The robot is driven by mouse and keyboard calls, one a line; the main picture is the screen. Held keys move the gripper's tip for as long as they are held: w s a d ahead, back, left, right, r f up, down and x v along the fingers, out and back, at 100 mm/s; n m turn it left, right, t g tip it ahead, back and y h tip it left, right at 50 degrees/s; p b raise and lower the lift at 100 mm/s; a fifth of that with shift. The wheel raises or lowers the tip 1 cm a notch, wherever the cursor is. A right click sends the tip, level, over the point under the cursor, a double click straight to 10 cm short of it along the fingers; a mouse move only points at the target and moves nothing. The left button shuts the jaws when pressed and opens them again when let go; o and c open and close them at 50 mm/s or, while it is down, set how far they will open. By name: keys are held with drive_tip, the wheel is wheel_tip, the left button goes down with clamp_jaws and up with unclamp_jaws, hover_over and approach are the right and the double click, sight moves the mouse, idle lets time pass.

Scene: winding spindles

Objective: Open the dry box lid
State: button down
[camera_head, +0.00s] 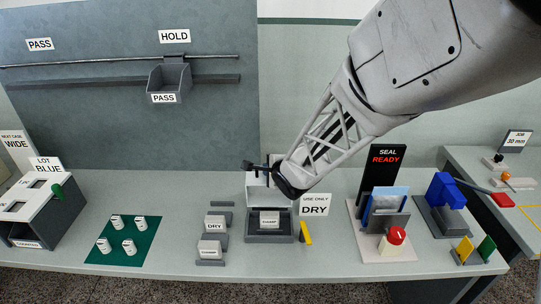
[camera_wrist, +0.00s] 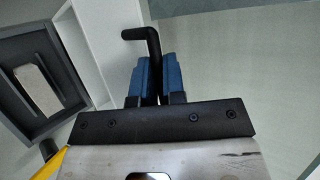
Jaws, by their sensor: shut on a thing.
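The dry box (camera_head: 268,238) stands mid-table as a dark grey tray with a small white labelled block inside. Its white lid (camera_head: 257,190) stands raised at the back of the box, so the inside shows. In the wrist view the lid (camera_wrist: 100,40) is a white panel beside the dark tray (camera_wrist: 68,82). My gripper (camera_wrist: 154,75) has its blue fingers shut on a black bent handle (camera_wrist: 148,42). In the head view, my gripper (camera_head: 271,168) is at the raised lid's top edge, partly hidden by my arm. How the handle joins the lid is hidden.
A "USE ONLY DRY" sign (camera_head: 314,205) and a yellow piece (camera_head: 305,232) stand right of the box. Labelled holders (camera_head: 215,225) stand left, beyond them a green mat (camera_head: 126,241) with several white spindles. The seal station (camera_head: 384,225) is farther right. The front table strip is clear.

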drive_tip(key=shift+w+f+g, duration=0.1)
drive_tip(key=shift+w+g, duration=0.4)
drive_tip(key=shift+w, duration=0.15)
drive_tip(key=shift+w+f, duration=0.15)
drive_tip(key=shift+w, duration=0.85)
drive_tip(key=shift+w+f+m+g, duration=0.2)
drive_tip(key=shift+w+g, duration=0.1)
drive_tip(key=shift+w, duration=0.15)
drive_tip(key=shift+w+f+m+g, duration=0.15)
drive_tip(key=shift+w+g, duration=0.15)
drive_tip(key=shift+w, duration=0.25)
drive_tip(key=c, duration=1.2)
unclamp_jaws()
drive_tip(key=shift+c, duration=0.2)
drive_tip(key=shift+v, duration=3.85)
drive_tip(key=shift+r, duration=0.15)
